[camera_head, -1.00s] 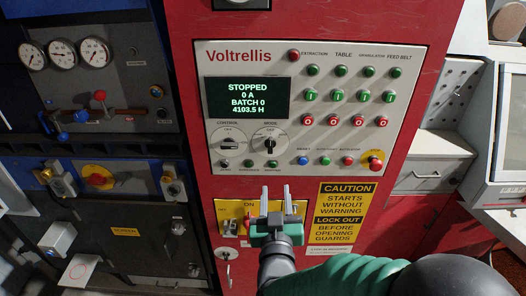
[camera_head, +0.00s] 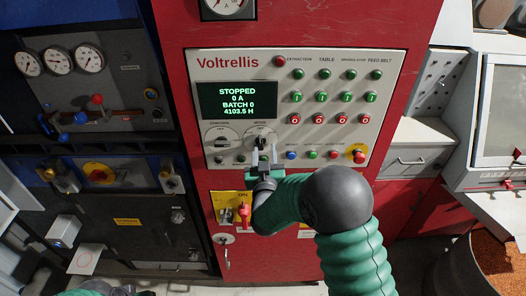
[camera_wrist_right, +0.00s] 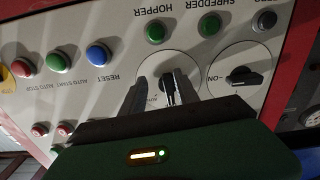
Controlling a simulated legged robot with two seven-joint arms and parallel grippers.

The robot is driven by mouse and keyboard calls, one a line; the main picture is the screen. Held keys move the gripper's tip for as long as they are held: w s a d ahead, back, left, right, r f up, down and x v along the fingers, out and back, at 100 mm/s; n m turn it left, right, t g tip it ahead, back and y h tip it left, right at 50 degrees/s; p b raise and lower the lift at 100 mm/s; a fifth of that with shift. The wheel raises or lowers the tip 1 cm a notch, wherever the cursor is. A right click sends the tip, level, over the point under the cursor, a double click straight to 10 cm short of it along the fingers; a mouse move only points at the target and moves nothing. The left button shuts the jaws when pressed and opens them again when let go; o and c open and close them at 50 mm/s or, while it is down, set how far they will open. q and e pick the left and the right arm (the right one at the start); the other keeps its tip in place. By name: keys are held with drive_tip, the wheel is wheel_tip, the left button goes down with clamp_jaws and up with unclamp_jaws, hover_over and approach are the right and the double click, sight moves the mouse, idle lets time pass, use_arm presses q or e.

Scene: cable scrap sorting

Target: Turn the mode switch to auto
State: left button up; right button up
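The mode switch (camera_head: 261,140) is a black knob on a white round dial, on the pale control panel (camera_head: 384,75) of the red machine. It also shows in the right wrist view (camera_wrist_right: 169,87), where the picture is upside down. My right gripper (camera_head: 264,153) is at the dial, pointing at the panel. In the right wrist view its two fingers (camera_wrist_right: 158,90) are apart, with the knob between their tips. I cannot tell whether either finger touches the knob. The knob's setting is partly hidden by the fingers. My left gripper is not in view; only green and grey arm parts show at the bottom left.
The control switch (camera_head: 222,140) is left of the mode dial. The display (camera_head: 236,100) reads STOPPED. Several push buttons and a red emergency stop on yellow (camera_head: 359,154) are to the right. A red-handled isolator (camera_head: 243,211) is below. The reset button (camera_wrist_right: 97,54) is blue.

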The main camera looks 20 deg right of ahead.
drive_tip(key=shift+w+f, duration=0.35)
drive_tip(key=shift+w, duration=0.2)
drive_tip(key=shift+c, duration=0.2)
drive_tip(key=shift+w, duration=0.1)
drive_tip(key=shift+c, duration=1)
drive_tip(key=shift+s+a+r, duration=0.2)
drive_tip(key=shift+s+a, duration=0.1)
drive_tip(key=shift+a, duration=0.2)
drive_tip(key=c, duration=0.5)
drive_tip(key=shift+a, duration=0.25)
clamp_jaws()
drive_tip(key=shift+d, duration=0.3)
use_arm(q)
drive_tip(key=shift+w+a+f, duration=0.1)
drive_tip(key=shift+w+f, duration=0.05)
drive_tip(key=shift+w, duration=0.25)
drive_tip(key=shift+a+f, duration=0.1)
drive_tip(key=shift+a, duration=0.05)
use_arm(e)
drive_tip(key=shift+a, duration=0.15)
